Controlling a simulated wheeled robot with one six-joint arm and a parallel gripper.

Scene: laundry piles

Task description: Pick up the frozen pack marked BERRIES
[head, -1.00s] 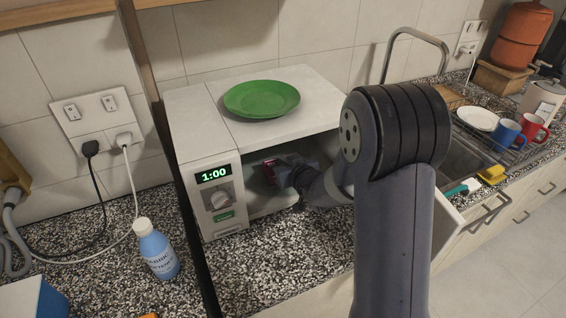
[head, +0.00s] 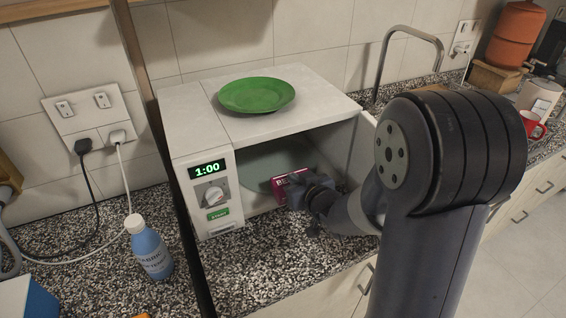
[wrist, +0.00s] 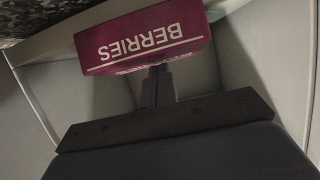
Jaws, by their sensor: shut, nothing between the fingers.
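The crimson pack marked BERRIES (head: 287,186) is inside the open microwave (head: 215,125), near the opening. In the wrist view the pack (wrist: 150,38) lies just past my fingertips, its white lettering upside down. My gripper (head: 305,190) reaches into the microwave from the right, close against the pack's right side in the head view. In the wrist view the fingers (wrist: 157,76) are together, with nothing held between them. The pack hides their very tips, so contact cannot be told. Part of the pack is hidden by my gripper in the head view.
A green plate (head: 257,95) lies on top of the microwave, whose display reads 1:00. A blue-and-white bottle (head: 150,250) stands on the speckled counter at left. A faucet (head: 410,45) and a red mug (head: 533,125) are at right.

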